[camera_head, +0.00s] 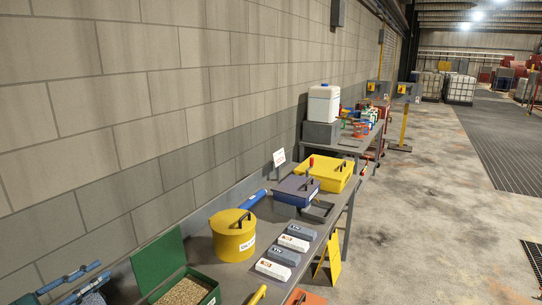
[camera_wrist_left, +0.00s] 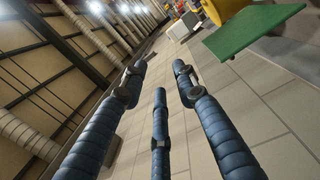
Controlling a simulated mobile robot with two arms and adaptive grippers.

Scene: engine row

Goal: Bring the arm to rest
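My left gripper (camera_head: 102,271) shows at the lower left of the head view, beside the wall and just left of the green box. In the left wrist view its blue, ribbed fingers (camera_wrist_left: 160,78) are spread apart with nothing between them. My right gripper is in neither view.
A green open box (camera_head: 165,262) of grains stands nearest the gripper on a grey bench.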

